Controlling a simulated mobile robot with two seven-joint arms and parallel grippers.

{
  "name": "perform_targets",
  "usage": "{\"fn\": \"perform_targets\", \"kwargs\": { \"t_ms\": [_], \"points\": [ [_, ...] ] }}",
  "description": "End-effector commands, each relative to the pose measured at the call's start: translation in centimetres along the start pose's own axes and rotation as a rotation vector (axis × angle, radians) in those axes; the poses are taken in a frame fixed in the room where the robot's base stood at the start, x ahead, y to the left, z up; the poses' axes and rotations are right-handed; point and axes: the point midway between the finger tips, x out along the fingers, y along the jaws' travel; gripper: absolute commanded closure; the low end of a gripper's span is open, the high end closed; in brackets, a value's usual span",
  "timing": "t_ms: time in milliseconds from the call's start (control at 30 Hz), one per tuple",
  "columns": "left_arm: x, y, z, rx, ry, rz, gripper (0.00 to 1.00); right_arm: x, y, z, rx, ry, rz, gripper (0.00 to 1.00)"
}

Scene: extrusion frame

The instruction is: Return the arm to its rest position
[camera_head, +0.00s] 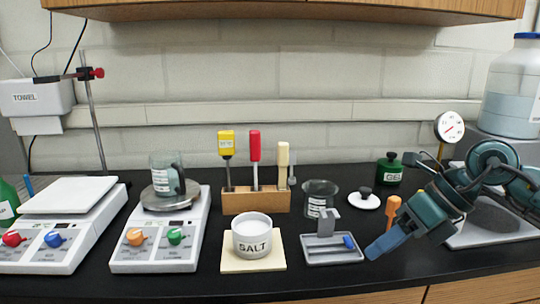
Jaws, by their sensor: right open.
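My right arm (455,200) comes in from the right side of the head view, teal and dark grey. Its right gripper (380,247) has blue fingers pointing down and left, low over the front of the black bench. The gripper is open and I see nothing held between its fingers. It is to the right of the grey tray (325,259), with a gap between them. An orange-handled tool (392,211) shows just behind the gripper; its lower part is hidden. My left gripper is not in view.
A salt cup (252,243), a glass beaker (318,194), a white lid (364,202) and a green jar (389,173) stand left of my arm. A wooden tool block (256,201) is behind the cup. A large jar (512,95) and a gauge (449,127) are behind the arm.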

Motion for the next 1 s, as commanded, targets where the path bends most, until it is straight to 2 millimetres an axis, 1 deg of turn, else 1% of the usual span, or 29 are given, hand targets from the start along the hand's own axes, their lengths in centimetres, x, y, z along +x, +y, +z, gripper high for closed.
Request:
{"fn": "perform_targets", "kwargs": {
  "t_ms": [33, 100, 167, 200, 300, 333, 400, 467, 567, 667, 700, 767, 800, 867, 900, 967, 1000],
  "points": [
    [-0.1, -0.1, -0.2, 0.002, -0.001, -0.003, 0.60, 1.9, 1.7, 0.2, 0.010, -0.012, 0.095, 0.53],
    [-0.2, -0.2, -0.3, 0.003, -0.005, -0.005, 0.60, 4.2, 4.3, 0.6, 0.039, -0.048, 0.241, 0.53],
    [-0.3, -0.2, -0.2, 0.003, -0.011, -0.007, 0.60, 5.9, 6.8, 0.9, 0.083, -0.087, 0.381, 0.53],
    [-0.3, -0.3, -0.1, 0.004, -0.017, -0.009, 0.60, 6.9, 8.4, 1.2, 0.123, -0.118, 0.477, 0.53],
    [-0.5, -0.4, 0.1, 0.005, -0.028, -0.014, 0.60, 8.4, 11.8, 2.1, 0.263, -0.205, 0.707, 0.53],
    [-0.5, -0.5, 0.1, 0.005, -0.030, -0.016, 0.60, 8.7, 12.5, 2.4, 0.314, -0.233, 0.771, 0.53],
    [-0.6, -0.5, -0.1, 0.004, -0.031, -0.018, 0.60, 9.2, 13.8, 3.0, 0.448, -0.301, 0.910, 0.53],
    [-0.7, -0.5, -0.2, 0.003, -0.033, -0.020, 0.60, 9.4, 14.2, 3.5, 0.582, -0.362, 1.018, 0.53],
    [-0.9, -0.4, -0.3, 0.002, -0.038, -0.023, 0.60, 9.9, 13.6, 4.0, 0.837, -0.466, 1.165, 0.53],
    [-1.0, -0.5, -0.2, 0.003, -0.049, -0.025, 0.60, 10.9, 11.6, 3.6, 1.128, -0.568, 1.268, 0.53],
    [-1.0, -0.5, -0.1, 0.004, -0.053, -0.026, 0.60, 11.5, 10.4, 3.1, 1.255, -0.608, 1.296, 0.53],
    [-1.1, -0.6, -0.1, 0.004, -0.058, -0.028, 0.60, 12.7, 8.5, 1.9, 1.451, -0.666, 1.319, 0.53],
    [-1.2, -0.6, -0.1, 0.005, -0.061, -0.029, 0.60, 13.6, 7.2, 0.8, 1.587, -0.703, 1.323, 0.53],
    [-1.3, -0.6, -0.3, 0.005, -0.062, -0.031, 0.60, 15.2, 5.3, -1.4, 1.797, -0.753, 1.313, 0.53],
    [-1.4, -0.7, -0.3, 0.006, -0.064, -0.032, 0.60, 16.3, 4.1, -3.3, 1.942, -0.783, 1.295, 0.53],
    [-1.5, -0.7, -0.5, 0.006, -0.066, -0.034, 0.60, 18.2, 2.6, -6.6, 2.158, -0.822, 1.247, 0.53],
    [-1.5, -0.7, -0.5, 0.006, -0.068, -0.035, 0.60, 19.4, 1.9, -9.0, 2.297, -0.844, 1.203, 0.53]
  ]
}}
